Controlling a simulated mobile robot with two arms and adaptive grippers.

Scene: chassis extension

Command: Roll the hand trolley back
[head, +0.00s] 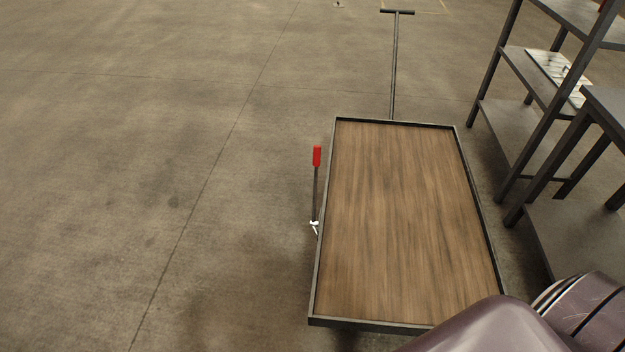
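The hand trolley (408,220) stands on the floor in front of me, a flat wooden deck in a dark metal frame. Its long T-shaped pull handle (394,65) reaches out from the far end, with the crossbar at the top. A lever with a red grip (317,156) stands up at the trolley's left side. One of my arms shows at the lower right, over the trolley's near right corner. Neither gripper is in view.
Dark metal shelving (530,105) stands close along the trolley's right side, with a pale flat item (556,72) on one shelf. The concrete floor (130,170) to the left is open and clear. A floor marking shows near the handle's crossbar.

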